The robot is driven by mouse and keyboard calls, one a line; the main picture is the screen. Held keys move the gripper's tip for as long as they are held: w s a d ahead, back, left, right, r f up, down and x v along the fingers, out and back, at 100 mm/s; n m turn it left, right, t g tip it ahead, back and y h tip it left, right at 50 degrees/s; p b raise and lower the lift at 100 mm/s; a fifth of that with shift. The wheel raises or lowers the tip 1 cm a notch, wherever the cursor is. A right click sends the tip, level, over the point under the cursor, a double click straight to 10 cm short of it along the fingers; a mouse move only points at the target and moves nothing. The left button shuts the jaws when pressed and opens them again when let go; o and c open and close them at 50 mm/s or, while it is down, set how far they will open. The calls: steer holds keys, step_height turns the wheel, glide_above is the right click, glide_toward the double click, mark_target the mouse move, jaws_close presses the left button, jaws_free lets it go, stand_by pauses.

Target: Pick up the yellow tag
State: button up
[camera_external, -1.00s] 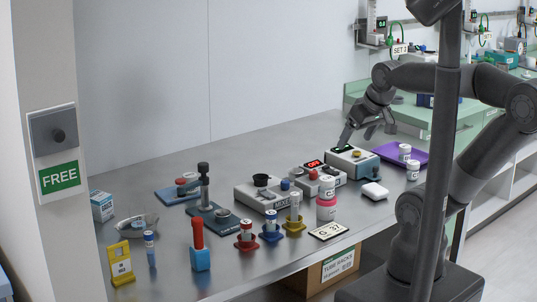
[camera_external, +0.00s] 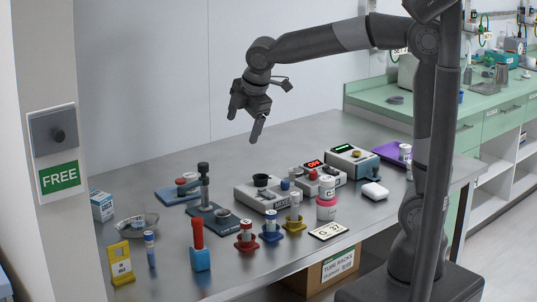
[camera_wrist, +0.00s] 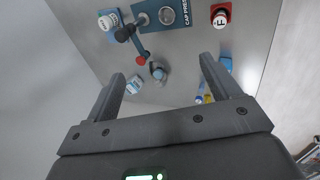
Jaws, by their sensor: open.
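The yellow tag (camera_external: 121,265) stands at the front left of the steel bench, with a white label on its face. In the wrist view a small bit of yellow (camera_wrist: 209,98), probably this tag, shows beside the right finger and is mostly hidden by it. My gripper (camera_external: 247,119) is in the air above the back middle of the bench, well above and to the right of the tag. Its fingers point down. In the wrist view my gripper (camera_wrist: 162,72) is open, with wide-spread fingers and nothing held between them.
Beside the tag are a blue-capped tube (camera_external: 150,248), a red-handled blue block (camera_external: 199,257) and a shallow dish (camera_external: 138,224). Several tubes in coloured holders, a mixer (camera_external: 262,196) and a pink-banded jar (camera_external: 326,206) stand to the right.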

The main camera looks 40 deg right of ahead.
steer(key=w+a+f+n, duration=0.2)
steer(key=a+n, duration=0.2)
steer(key=a, duration=0.5)
steer(key=n, duration=1.5)
glide_above(121, 276)
steer(key=s, duration=0.3)
step_height(121, 276, down, 16)
steer(key=x, duration=0.9)
steer(key=shift+w+d+f, duration=0.25)
steer(key=shift+w+d, duration=0.05)
steer(key=shift+w, duration=0.05)
steer(key=shift+c, duration=0.5)
steer(key=c, duration=1)
